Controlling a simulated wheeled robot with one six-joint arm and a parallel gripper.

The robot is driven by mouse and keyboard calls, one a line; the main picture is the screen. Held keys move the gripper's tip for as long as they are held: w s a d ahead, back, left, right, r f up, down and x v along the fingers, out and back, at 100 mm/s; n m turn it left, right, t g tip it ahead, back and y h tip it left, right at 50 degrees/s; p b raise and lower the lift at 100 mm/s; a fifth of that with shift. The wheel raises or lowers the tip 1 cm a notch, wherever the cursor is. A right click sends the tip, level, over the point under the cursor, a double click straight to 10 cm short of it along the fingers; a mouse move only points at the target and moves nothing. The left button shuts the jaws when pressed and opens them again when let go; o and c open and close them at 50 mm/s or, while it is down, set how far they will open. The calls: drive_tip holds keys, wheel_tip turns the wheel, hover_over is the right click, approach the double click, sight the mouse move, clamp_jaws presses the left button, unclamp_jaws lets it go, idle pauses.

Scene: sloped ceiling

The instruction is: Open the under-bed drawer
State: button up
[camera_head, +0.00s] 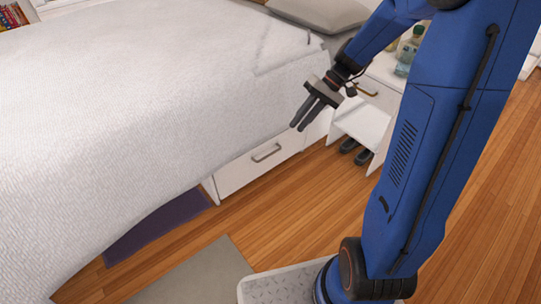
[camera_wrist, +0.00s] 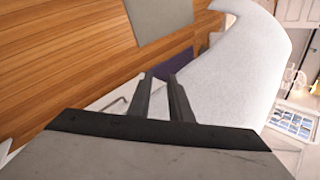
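The under-bed drawer has a white front (camera_head: 236,178) below the bedding in the head view. Its metal bar handle (camera_head: 266,152) sits near the top edge. Bedding covers part of the surround, and I cannot tell whether the drawer is fully shut. My gripper (camera_head: 298,129) hangs above and to the right of the handle in the picture, pointing down and left, apart from it. Its two dark fingers have a gap with nothing between them. In the wrist view, the gripper (camera_wrist: 160,76) shows the same gap, with part of the white drawer front (camera_wrist: 104,104) left of the fingers.
The bed (camera_head: 120,100) with its white cover fills the left. A white nightstand (camera_head: 362,122) with bottles (camera_head: 408,50) on top and dark shoes (camera_head: 356,152) below stands right of the drawer. A purple mat (camera_head: 160,224) and a grey mat (camera_head: 196,276) lie on the wooden floor.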

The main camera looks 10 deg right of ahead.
sight(272, 154)
drive_tip(key=w+d+f+m+t+y, duration=0.1)
drive_tip(key=w+d+f+y, duration=0.15)
drive_tip(key=w+f, duration=0.5)
drive_tip(key=w+d+f+m+y, duration=0.1)
drive_tip(key=w+d+f+y, duration=0.15)
drive_tip(key=w+f, duration=0.5)
drive_tip(key=w+d+f+m+t+y, duration=0.2)
drive_tip(key=d+f+t, duration=0.1)
drive_tip(key=f, duration=0.9)
drive_tip(key=w+d+f+m+t+y, duration=0.1)
drive_tip(key=w+d+f+t, duration=0.2)
drive_tip(key=f, duration=0.9)
drive_tip(key=x, duration=1)
drive_tip(key=s+x, duration=0.1)
drive_tip(key=x, duration=0.5)
drive_tip(key=shift+a+f, duration=0.3)
clamp_jaws()
